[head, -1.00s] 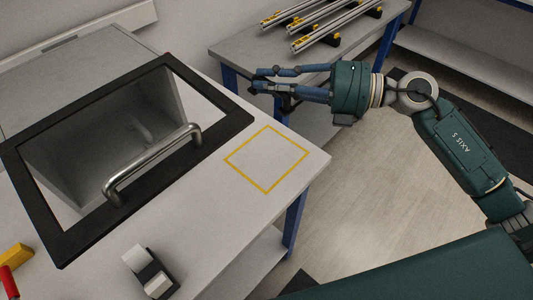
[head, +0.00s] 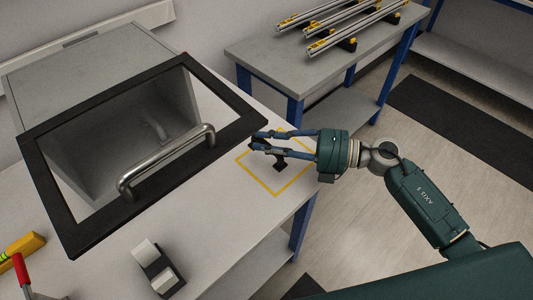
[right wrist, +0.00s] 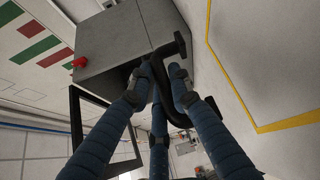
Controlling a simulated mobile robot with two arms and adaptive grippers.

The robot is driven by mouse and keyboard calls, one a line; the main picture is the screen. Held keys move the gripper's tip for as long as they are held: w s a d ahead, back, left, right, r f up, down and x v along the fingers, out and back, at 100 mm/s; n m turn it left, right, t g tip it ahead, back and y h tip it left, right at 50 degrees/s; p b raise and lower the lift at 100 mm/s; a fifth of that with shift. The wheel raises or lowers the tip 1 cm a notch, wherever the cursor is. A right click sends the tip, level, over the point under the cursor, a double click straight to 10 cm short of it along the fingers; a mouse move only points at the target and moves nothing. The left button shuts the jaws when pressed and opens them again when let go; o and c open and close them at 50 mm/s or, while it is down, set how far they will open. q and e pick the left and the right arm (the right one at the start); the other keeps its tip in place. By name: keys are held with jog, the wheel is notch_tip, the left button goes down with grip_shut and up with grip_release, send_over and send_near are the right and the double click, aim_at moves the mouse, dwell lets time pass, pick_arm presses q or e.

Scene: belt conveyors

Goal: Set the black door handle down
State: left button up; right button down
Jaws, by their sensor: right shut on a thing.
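My right gripper (head: 258,141) is shut on the black door handle (head: 281,163), over the yellow-outlined square (head: 276,193) on the grey table. The gripper and its fingers hide part of the handle. In the right wrist view the curved handle (right wrist: 180,45) shows between the fingers of the gripper (right wrist: 157,78), and a yellow line lies on the surface at right. I cannot tell whether the handle touches the table. My left gripper is not in view.
A grey cabinet with a black-framed window door (head: 62,228) and a steel bar handle (head: 165,162) stands left of the square. A black-and-white block (head: 158,268) lies at the front. A second table (head: 262,52) with several metal rails stands behind.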

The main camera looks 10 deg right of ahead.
notch_tip(320, 180, down, 4)
jog(key=shift+f, duration=0.15)
jog(key=shift+f, duration=0.15)
jog(key=c, duration=1.6)
grip_release()
jog(key=shift+o, duration=0.2)
